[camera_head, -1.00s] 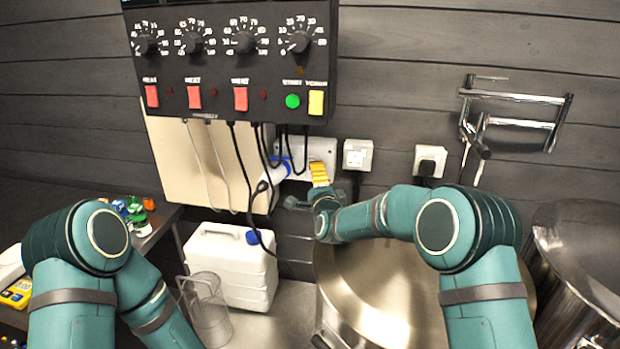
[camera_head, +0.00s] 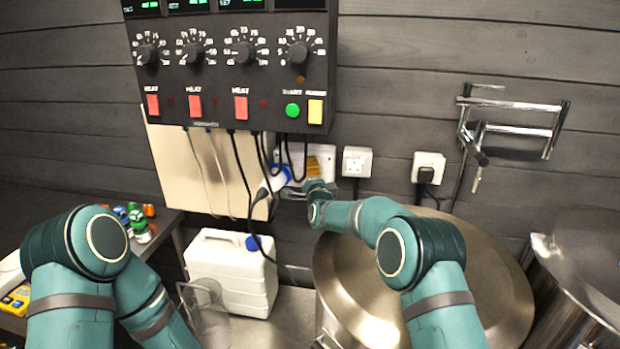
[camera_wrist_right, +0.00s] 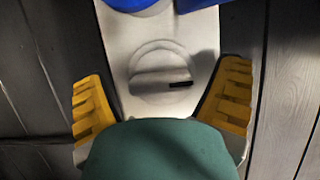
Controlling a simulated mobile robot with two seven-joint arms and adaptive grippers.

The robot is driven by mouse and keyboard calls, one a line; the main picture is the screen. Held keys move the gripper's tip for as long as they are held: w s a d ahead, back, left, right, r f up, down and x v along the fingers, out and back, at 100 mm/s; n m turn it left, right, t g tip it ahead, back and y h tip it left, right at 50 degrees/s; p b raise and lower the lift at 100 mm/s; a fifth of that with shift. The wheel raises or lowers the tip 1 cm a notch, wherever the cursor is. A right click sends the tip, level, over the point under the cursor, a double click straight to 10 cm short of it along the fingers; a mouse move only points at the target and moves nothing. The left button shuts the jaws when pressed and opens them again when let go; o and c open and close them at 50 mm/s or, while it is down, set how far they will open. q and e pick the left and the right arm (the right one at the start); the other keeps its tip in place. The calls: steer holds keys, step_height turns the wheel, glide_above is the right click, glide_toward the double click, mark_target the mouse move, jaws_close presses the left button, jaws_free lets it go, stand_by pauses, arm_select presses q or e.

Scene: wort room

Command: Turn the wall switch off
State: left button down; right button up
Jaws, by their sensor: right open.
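The wall switch appears in the right wrist view as a round, light grey rotary knob (camera_wrist_right: 158,72) with a raised bar and a short black mark, set on a white plate (camera_wrist_right: 204,45). My right gripper (camera_wrist_right: 163,92) is open, with one yellow-padded finger on each side of the knob. I cannot tell whether the pads touch it. In the head view my right gripper (camera_head: 318,168) is at the white plate (camera_head: 291,151) under the control box, hiding the knob there. My left arm is folded at the lower left; its gripper is out of view.
A black control box (camera_head: 235,70) hangs above, with cables dropping beside my right gripper. White wall sockets (camera_head: 356,161) sit to its right. A steel vessel (camera_head: 470,265) stands below the right arm. A white canister (camera_head: 232,270) stands lower left.

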steer(key=c, duration=1.2)
